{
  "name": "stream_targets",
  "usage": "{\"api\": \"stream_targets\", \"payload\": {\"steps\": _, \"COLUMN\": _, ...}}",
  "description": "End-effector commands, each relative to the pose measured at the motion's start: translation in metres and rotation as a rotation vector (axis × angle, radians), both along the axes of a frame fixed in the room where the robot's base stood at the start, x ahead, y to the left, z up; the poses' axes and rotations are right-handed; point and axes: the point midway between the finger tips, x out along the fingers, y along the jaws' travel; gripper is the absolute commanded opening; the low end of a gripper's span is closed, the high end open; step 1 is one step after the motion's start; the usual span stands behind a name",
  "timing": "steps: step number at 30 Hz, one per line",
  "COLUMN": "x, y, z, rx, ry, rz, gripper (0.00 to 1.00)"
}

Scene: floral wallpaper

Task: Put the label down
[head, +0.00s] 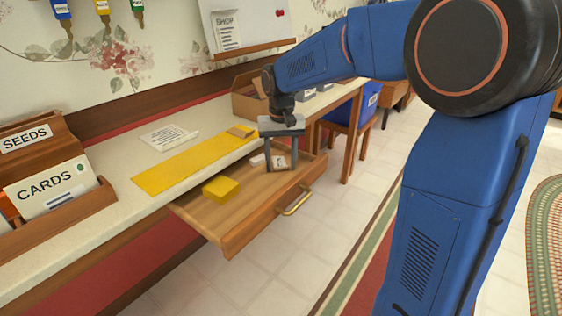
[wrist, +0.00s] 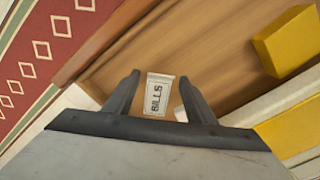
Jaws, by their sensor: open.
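The label (wrist: 157,95) is a small pale card reading "BILLS". In the wrist view it lies flat on the floor of the open wooden drawer (head: 237,220). My gripper (head: 281,166) is open above the drawer, and in the wrist view (wrist: 166,92) its two fingers stand on either side of the label, apart from it. In the head view the label (head: 279,162) shows between the fingers. A second pale piece (wrist: 181,113) lies beside it, partly hidden by the right finger.
A yellow block (head: 220,189) sits in the drawer, left of my gripper. On the countertop above are a yellow mat (head: 180,171), a sheet of paper (head: 169,137) and a "CARDS" box (head: 52,190). The drawer's front edge carries a brass handle (head: 296,203).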

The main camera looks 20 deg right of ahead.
Motion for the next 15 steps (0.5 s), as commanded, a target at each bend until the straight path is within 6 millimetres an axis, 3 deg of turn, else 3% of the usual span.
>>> {"api": "stream_targets", "payload": {"steps": 5, "x": 0.001, "y": 0.0, "z": 0.014, "rx": 0.001, "ry": -0.002, "rz": 0.0, "gripper": 0.5}}
{"api": "stream_targets", "payload": {"steps": 15, "x": 0.0, "y": 0.0, "z": 0.078, "rx": 0.0, "ry": -0.004, "rz": 0.0, "gripper": 0.5}}
